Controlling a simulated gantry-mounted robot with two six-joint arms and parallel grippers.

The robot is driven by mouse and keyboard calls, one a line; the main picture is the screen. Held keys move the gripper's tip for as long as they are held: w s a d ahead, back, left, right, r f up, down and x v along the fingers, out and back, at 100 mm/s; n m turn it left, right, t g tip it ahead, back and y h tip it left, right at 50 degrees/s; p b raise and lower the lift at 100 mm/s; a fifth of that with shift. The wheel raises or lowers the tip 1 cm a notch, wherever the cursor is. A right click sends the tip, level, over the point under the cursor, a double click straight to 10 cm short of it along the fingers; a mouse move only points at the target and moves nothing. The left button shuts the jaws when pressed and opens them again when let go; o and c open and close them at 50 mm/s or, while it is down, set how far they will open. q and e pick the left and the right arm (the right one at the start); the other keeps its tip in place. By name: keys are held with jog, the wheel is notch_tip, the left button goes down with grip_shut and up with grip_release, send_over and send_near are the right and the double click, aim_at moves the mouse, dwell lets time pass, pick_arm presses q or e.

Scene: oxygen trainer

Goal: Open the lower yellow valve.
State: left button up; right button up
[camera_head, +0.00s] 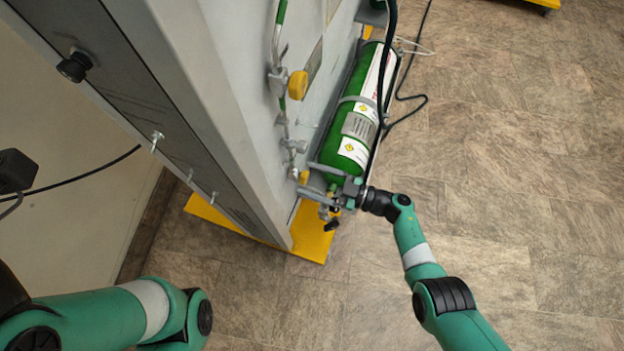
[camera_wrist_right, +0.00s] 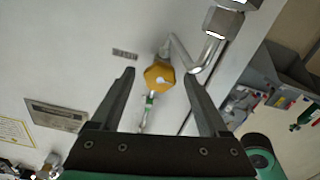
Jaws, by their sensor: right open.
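The lower yellow valve knob (camera_head: 303,177) sits low on the grey panel, partly hidden by my right gripper (camera_head: 315,180). In the right wrist view, a hexagonal yellow knob (camera_wrist_right: 159,76) shows between the fingertips of my right gripper (camera_wrist_right: 158,75). The fingers are open, with a visible gap on each side of the knob. I cannot tell from this view how deep the knob lies between them. Another yellow valve (camera_head: 298,85) is higher up on the panel. My left arm shows at the lower left, but its gripper is out of view.
A green gas cylinder (camera_head: 361,115) stands beside the panel, close to my right gripper, with a black hose (camera_head: 387,75) running along it. Metal pipe with a hex fitting (camera_wrist_right: 222,22) is near the knob. A yellow base (camera_head: 316,238) edges the cabinet. Open floor lies to the right.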

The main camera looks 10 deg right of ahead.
grip_shut()
jog(key=n, duration=0.3)
jog(key=shift+f+b, duration=0.1)
jog(key=shift+b, duration=0.3)
jog(key=n, duration=0.2)
jog(key=shift+n, duration=0.3)
grip_release()
